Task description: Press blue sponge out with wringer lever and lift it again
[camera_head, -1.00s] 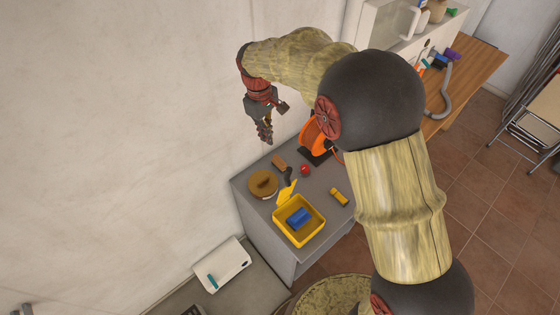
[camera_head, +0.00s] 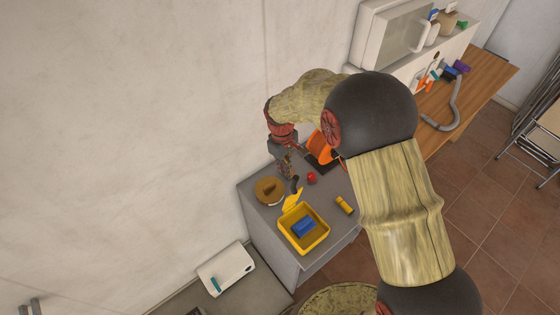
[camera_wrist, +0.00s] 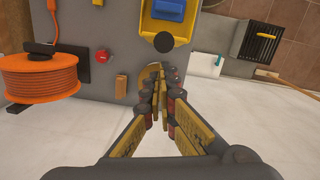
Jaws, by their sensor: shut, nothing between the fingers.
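The blue sponge (camera_head: 304,228) lies in the yellow wringer box (camera_head: 304,251) on the grey cabinet. It also shows at the top of the wrist view (camera_wrist: 170,9). The wringer lever (camera_head: 292,203) has a yellow plate, raised at the box's back edge, and a black knob (camera_head: 296,182). The knob (camera_wrist: 163,42) appears round and black in the wrist view. My gripper (camera_head: 289,177) points down, shut and empty, close to the knob in the head view. In the wrist view my fingertips (camera_wrist: 159,70) sit just below the knob; contact cannot be told.
A round brown item (camera_head: 269,190) lies left of the lever, partly behind my fingers in the wrist view. A red round object (camera_head: 311,177), a yellow item (camera_head: 344,205) and an orange cable reel (camera_head: 320,146) stand to the right. The wall is close behind.

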